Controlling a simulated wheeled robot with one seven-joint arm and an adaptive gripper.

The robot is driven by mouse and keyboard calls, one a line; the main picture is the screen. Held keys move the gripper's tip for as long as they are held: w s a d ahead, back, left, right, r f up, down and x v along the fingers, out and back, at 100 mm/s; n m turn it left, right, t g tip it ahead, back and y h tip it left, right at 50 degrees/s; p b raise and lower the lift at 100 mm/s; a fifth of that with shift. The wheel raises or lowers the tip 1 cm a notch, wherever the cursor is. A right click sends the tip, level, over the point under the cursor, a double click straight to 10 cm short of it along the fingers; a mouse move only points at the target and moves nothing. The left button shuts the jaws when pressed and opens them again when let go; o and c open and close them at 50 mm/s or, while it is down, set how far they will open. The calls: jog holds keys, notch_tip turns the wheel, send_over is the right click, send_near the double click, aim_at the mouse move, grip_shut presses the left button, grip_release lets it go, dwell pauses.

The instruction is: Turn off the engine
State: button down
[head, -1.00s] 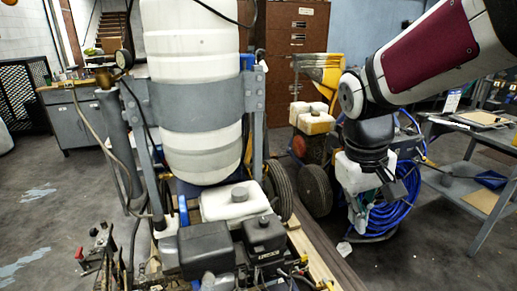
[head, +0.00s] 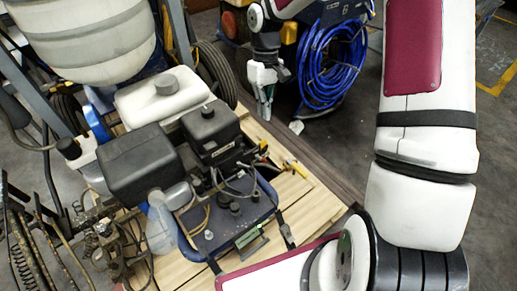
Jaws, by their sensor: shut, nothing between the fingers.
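The line striper's engine (head: 145,163) sits left of centre in the head view, with black covers and a white fuel tank (head: 162,97) behind it. In front of it is a dark control panel (head: 225,215) with small knobs, wires and a green-edged label. Which part is the engine switch is too small to tell. My gripper (head: 267,95) hangs at the upper middle, pointing down, to the right of the engine and apart from it. Its fingers are close together and hold nothing.
A large white tank (head: 85,35) in a grey frame stands at the upper left. A coil of blue hose (head: 332,60) lies behind and right of my gripper. The wooden deck (head: 300,185) carries the engine. Bare floor (head: 345,140) lies to the right.

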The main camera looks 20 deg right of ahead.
aim_at(262, 159)
jog(key=shift+w+f, duration=0.3)
jog(key=shift+f, duration=0.2)
jog(key=shift+w+f, duration=0.3)
jog(key=shift+f, duration=0.2)
jog(key=b+x, duration=0.5)
jog(key=x, duration=0.9)
jog(key=shift+s+a+r+b, duration=0.1)
jog(key=shift+s+a+b, duration=0.1)
jog(key=shift+b, duration=0.1)
